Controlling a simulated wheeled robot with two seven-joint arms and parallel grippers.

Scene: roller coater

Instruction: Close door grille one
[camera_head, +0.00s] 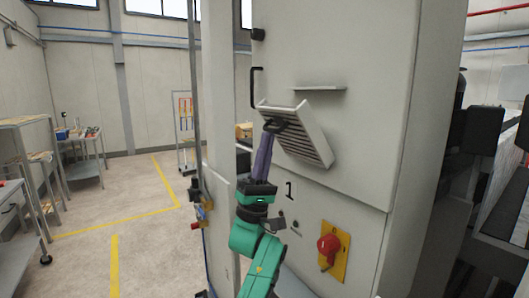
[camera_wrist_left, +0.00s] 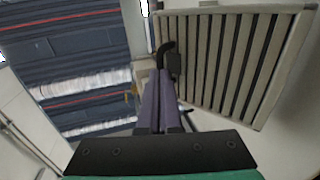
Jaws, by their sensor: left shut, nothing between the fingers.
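Door grille one (camera_head: 305,143) is a pale slatted panel on the front of the tall white cabinet. It stands tilted out from the cabinet face, and it fills the upper right of the left wrist view (camera_wrist_left: 225,60). A black handle (camera_head: 284,125) sits at its left side; it also shows in the left wrist view (camera_wrist_left: 174,64). My left gripper (camera_head: 267,133) is shut, with its purple fingers together and nothing between them. Its tips (camera_wrist_left: 160,74) are right by the handle; I cannot tell whether they touch it. My right gripper is not in view.
The cabinet (camera_head: 360,100) has a small ledge (camera_head: 320,88) above the grille. Below are a "1" label (camera_head: 290,190) and a red knob (camera_head: 328,244) on a yellow plate. A shelf rack (camera_head: 35,150) stands far left. The floor (camera_head: 145,220) between is open.

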